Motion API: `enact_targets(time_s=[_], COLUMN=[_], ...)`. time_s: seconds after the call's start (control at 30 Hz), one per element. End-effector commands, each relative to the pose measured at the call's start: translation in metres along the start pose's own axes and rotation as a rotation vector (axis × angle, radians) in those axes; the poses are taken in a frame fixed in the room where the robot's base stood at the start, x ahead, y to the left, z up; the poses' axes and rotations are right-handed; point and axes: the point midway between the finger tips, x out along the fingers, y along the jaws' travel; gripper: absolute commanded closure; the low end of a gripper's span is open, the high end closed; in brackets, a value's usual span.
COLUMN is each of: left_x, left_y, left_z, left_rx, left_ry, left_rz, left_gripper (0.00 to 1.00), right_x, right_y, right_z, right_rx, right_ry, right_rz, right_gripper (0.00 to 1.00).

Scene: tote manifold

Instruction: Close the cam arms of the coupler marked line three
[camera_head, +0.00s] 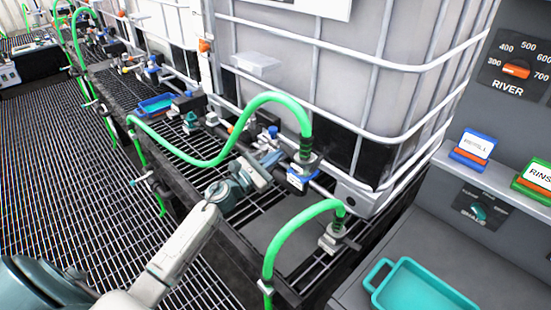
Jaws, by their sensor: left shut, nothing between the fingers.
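A grey coupler (307,162) on the end of a green hose (268,97) sits at the lower corner of the caged tank. A small blue-and-white tag (297,181) hangs by it, too small to read. Another grey coupler (335,237) on a second green hose (285,232) stands lower, at the grating's right end. I cannot tell which coupler is marked line three, or how their cam arms stand. My left gripper (272,158) is shut and empty, just left of the upper coupler. Its fingertips are hard to separate from the fittings behind. My right gripper is not in view.
The white caged tank (335,85) rises behind the couplers. A teal tray (420,290) lies on the grey bench at bottom right. Panels with an orange-pointer dial (516,69) and a teal knob (479,212) stand at right. Black grating floor (70,180) is open at left.

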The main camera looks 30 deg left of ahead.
Motion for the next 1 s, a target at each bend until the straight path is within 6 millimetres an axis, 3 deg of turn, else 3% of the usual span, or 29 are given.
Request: enact_targets(time_s=[0.57,1.0], left_x=[0.001,0.006], left_y=[0.003,0.007], left_z=[0.005,0.023], left_rx=[0.134,0.496], left_ry=[-0.001,-0.002], left_rz=[-0.034,-0.123], left_gripper=[1.00,1.00], right_x=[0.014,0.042], right_y=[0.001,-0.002], right_z=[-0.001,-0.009], right_rx=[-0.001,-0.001], right_ry=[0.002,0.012], right_rz=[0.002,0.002], right_gripper=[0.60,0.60])
